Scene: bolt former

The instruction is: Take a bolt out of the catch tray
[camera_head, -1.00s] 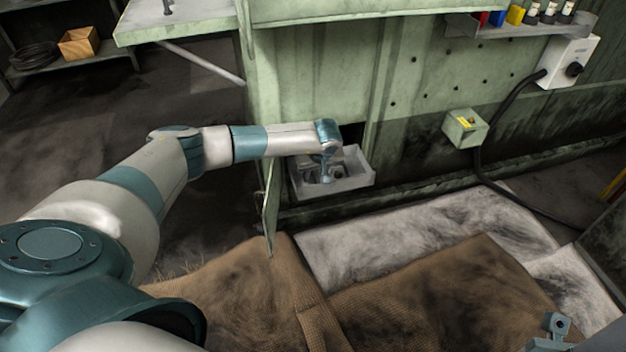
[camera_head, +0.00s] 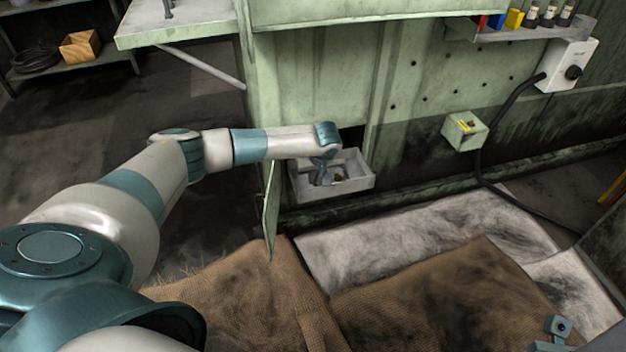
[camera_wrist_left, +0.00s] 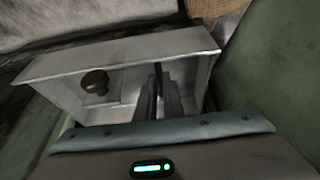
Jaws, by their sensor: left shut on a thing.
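The catch tray (camera_head: 362,184) is a light grey open box at the foot of the green machine; it fills the middle of the left wrist view (camera_wrist_left: 190,42). My left gripper (camera_head: 321,178) reaches down into it. In the left wrist view its two dark fingers (camera_wrist_left: 160,86) are close together near the tray's right end, shut on a slim dark thing, probably a bolt, mostly hidden between them. A brownish round-headed piece (camera_wrist_left: 95,82), seemingly another bolt, stands in the tray left of the fingers, apart from them. Part of my right gripper (camera_head: 557,328) shows at the lower right; its jaws are unclear.
A green door panel (camera_head: 271,212) stands open just left of the tray, below my left forearm. The machine's dark opening is behind the tray. Brown sacking (camera_head: 440,290) and a pale mat (camera_head: 430,228) cover the floor in front. A yellow-labelled box (camera_head: 464,130) sits on the wall.

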